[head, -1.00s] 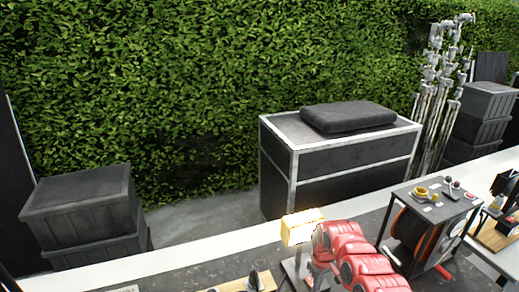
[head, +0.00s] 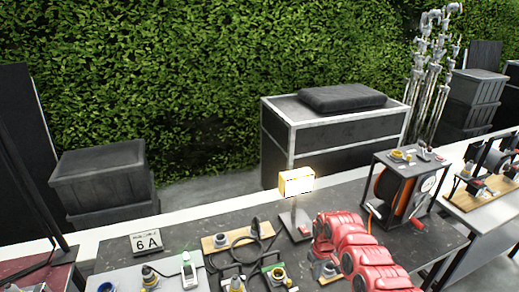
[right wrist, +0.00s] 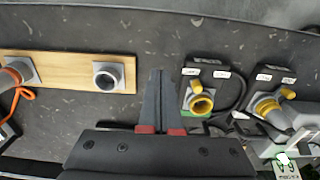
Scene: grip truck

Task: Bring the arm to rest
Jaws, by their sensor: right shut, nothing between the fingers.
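My right arm (head: 362,255), with red segments, reaches in from the lower edge of the head view over the dark tabletop (head: 345,197). The right gripper (right wrist: 160,75) shows in the right wrist view as two dark tapered fingers with red bases, shut together and empty. In that view its fingers lie between a wooden board (right wrist: 60,64) with grey sockets and a black box with a yellow connector (right wrist: 201,104). I see no contact with either. In the head view its fingertips cannot be made out clearly near the red arm. My left gripper is not in view.
A glowing lamp (head: 297,182) stands just behind the arm. A cable reel in a black frame (head: 412,158) stands to its right.

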